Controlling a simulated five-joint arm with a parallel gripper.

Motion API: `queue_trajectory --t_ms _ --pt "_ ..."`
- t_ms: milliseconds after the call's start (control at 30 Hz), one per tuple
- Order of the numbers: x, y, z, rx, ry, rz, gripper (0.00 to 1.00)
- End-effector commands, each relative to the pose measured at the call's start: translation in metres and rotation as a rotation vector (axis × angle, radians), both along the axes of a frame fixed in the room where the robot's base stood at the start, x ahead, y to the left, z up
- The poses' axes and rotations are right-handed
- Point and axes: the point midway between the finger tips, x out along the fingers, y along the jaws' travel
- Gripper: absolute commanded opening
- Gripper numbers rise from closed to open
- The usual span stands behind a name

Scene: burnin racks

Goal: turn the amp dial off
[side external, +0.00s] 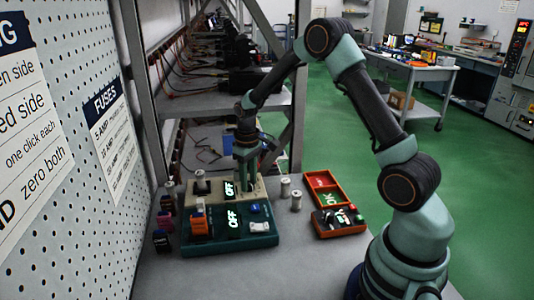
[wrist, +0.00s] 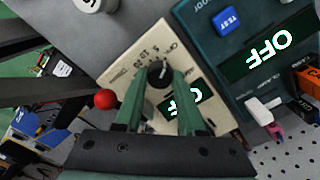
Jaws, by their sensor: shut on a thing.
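The dial (wrist: 160,73) is a small black knob with a pale pointer mark, set on a cream panel (wrist: 150,45) with numbers printed round it. My gripper (wrist: 162,82) is shut on it, one green finger on each side. In the side external view my gripper (side external: 245,184) reaches straight down onto the right part of the cream unit (side external: 264,191) and hides the dial. A display (wrist: 185,101) on the cream panel, partly behind a finger, reads OFF; it shows lit in the side external view (side external: 229,189) too.
A pegboard wall (side external: 105,200) bounds the left.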

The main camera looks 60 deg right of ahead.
Motion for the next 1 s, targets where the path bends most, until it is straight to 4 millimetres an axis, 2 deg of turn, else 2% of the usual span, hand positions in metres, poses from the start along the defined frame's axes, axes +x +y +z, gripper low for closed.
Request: queue_trajectory --t_ms 467,500,567,600,867,1000 --pt "-0.001 -0.0005 0.0009 0.001 0.004 -0.018 0.0" --pt "-0.001 -0.0005 0.0009 0.001 0.004 -0.018 0.42" --pt "-0.001 -0.0004 0.0009 0.001 0.003 -0.018 0.65" --pt "-0.0009 -0.0004 0.0008 0.001 0.003 -0.017 0.69" --pt "-0.0004 -0.0001 0.0005 0.0 0.002 -0.016 0.69" --pt "0.0001 -0.0002 0.0074 0.0 0.0 -0.016 0.69"
